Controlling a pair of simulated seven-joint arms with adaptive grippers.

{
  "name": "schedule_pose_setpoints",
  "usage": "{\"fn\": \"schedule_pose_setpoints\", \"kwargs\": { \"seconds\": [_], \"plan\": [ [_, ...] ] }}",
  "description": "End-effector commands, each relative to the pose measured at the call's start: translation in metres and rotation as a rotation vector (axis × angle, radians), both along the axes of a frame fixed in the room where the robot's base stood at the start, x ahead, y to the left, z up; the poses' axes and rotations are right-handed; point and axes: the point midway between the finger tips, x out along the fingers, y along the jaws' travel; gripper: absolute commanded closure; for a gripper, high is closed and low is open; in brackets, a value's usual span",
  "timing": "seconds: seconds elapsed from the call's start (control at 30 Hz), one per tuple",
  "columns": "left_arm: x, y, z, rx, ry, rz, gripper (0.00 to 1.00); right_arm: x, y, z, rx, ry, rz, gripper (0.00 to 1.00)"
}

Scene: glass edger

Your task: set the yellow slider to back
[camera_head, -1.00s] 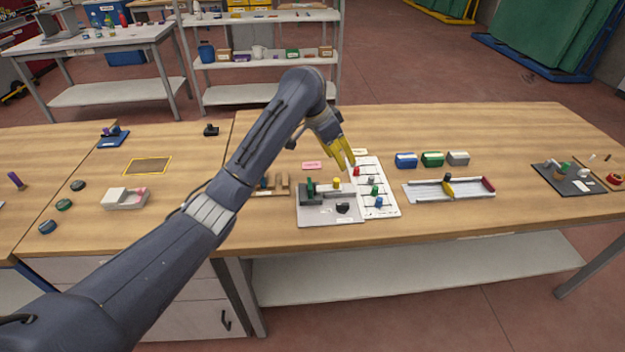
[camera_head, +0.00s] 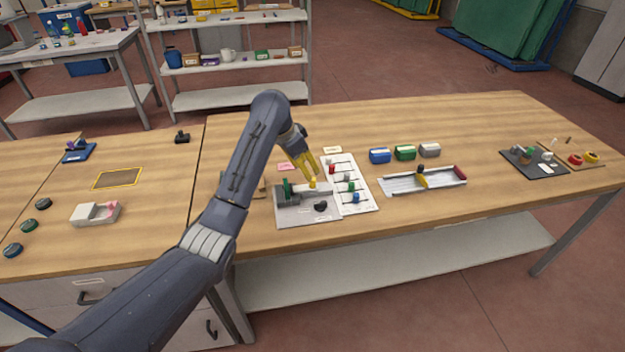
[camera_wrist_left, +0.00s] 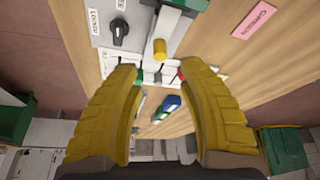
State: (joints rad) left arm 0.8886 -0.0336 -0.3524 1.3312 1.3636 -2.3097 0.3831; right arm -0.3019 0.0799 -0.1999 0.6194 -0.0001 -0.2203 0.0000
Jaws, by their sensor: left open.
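A small yellow knob (camera_head: 313,184) stands at the right end of a grey-green fixture on a grey panel (camera_head: 292,215), beside the white slider board (camera_head: 360,206). I cannot tell whether it is mounted on the panel or the board. It also shows in the left wrist view (camera_wrist_left: 160,48), ahead of the fingers. The board carries red (camera_head: 332,169), green (camera_head: 351,187) and blue (camera_head: 354,198) knobs. My left gripper (camera_head: 315,178) is open and empty, its yellow fingers just above and behind the yellow knob; they straddle part of the board in the wrist view (camera_wrist_left: 160,78).
A black knob (camera_wrist_left: 120,32) sits on the panel near the fixture. Bare tabletop lies at the right front.

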Motion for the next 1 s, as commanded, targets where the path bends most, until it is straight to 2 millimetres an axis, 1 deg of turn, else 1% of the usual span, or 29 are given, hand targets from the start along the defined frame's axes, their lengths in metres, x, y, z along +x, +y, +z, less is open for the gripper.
{"fn": "schedule_pose_setpoints", "kwargs": {
  "seconds": [0.03, 0.2, 0.43, 0.67, 0.97, 1.0],
  "plan": [
    [0.001, -0.004, -0.009, -0.001, 0.003, 0.000, 0.60, 0.000, 0.000, 0.000, 0.000, 0.000, 0.000, 0.56],
    [0.007, -0.012, -0.034, 0.000, 0.003, 0.000, 0.60, 0.001, 0.000, 0.000, 0.000, -0.001, 0.000, 0.56],
    [0.013, -0.020, -0.056, -0.001, 0.001, 0.001, 0.60, 0.002, 0.000, 0.000, 0.000, -0.002, 0.000, 0.56],
    [0.015, -0.023, -0.066, 0.001, -0.001, -0.001, 0.60, 0.002, 0.000, 0.000, 0.000, -0.003, 0.000, 0.56],
    [0.015, -0.023, -0.067, 0.000, -0.002, -0.001, 0.60, 0.002, 0.000, 0.000, 0.000, -0.003, 0.000, 0.56],
    [0.015, -0.023, -0.067, 0.000, -0.002, -0.001, 0.58, 0.003, 0.000, 0.000, 0.000, -0.003, 0.000, 0.56]
  ]
}}
